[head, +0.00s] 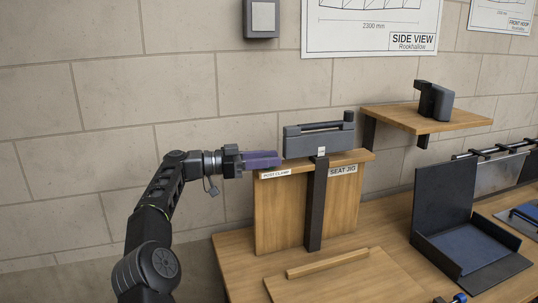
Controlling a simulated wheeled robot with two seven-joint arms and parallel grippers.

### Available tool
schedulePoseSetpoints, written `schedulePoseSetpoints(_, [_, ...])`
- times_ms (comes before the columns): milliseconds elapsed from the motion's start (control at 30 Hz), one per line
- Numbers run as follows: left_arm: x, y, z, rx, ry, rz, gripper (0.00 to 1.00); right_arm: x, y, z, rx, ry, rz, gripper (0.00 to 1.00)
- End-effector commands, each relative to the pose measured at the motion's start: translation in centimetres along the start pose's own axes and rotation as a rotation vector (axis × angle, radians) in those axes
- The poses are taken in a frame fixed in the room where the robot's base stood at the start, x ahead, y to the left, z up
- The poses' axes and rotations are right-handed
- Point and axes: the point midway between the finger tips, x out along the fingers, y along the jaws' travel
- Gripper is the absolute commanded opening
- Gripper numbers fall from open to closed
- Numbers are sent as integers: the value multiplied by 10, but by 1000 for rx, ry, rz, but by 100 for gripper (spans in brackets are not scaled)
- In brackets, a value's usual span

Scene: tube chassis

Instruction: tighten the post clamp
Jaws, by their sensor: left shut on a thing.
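My left gripper (276,160), with purple-tinted fingers, reaches in from the left at the top left edge of the upright wooden board of the seat jig (345,205). It is shut, just above the "POST CLAMP" label (276,174). The fingers cover the post clamp part between them, so its shape and how tight it is cannot be seen. To the right of the fingertips, a long dark grey block (305,144) with a bar along its top sits on the board. A dark post (316,205) runs down the board's front. My right gripper is not in view.
A wooden wall shelf (405,117) holds a dark device (434,101). A dark open tray (440,222) with a tall back stands on the bench (388,238) at right. A wooden strip (328,263) lies before the jig. The wall (115,120) behind my left arm is bare.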

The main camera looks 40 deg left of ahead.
Motion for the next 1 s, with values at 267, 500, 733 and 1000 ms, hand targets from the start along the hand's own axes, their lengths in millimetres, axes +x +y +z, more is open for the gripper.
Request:
schedulePoseSetpoints(267, [-1, 0, 6, -5, -9, 2, 40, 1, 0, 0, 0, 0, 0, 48])
schedulePoseSetpoints(500, [0, 0, 2, -3, -4, 2, 42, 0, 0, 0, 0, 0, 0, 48])
schedulePoseSetpoints(733, [-8, -1, 0, -5, -2, -1, 42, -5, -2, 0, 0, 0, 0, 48])
schedulePoseSetpoints(1000, [-37, -1, -2, -9, -1, -1, 42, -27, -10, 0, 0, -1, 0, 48])
